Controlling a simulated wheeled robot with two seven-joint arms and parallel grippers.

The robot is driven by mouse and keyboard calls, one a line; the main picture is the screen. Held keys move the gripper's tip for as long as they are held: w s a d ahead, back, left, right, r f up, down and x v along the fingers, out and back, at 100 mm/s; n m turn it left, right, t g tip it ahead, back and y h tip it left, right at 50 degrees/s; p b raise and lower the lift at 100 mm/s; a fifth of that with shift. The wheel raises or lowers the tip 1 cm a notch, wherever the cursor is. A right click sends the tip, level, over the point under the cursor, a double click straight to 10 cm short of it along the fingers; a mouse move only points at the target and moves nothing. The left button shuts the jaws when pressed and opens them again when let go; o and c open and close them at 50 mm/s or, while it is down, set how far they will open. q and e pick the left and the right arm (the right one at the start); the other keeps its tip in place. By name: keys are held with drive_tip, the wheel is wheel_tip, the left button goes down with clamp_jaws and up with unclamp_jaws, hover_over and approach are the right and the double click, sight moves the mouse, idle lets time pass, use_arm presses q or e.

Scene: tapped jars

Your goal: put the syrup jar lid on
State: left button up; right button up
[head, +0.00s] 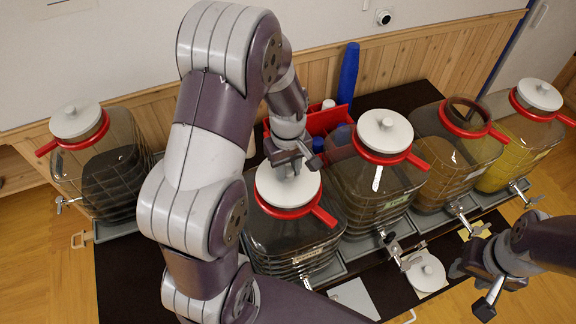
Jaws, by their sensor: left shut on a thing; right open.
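Several clear tapped jars with red collars stand in a row. The jar second from the right (440,160), with brownish contents, has an open mouth with no lid. A round white lid with a knob (428,272) lies on a pale square in front of the row. My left gripper (289,168) is shut on the knob of another white lid (288,190) at the mouth of the middle-left jar (285,240). I cannot tell whether that lid rests on the collar. My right gripper (471,288) is open and empty at the lower right. No label is readable, so I cannot tell which jar holds syrup.
Lidded jars stand at far left (105,170), centre right (375,180) and far right (525,130). Taps stick out in front. A grey square (355,297) lies on the dark table.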

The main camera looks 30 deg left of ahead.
idle(0.4)
use_arm(q)
drive_tip(key=o, duration=1.1)
drive_tip(key=shift+r, duration=0.1)
drive_tip(key=shift+w+r+b, duration=0.1)
drive_tip(key=shift+r+b, duration=0.2)
drive_tip(key=shift+r, duration=0.1)
wheel_tip(320, 180, up, 6)
drive_tip(key=shift+r+b, duration=0.15)
drive_tip(key=shift+b, duration=1)
wheel_tip(320, 180, up, 6)
drive_tip(key=shift+f+p, duration=0.25)
drive_tip(key=shift+p, duration=1)
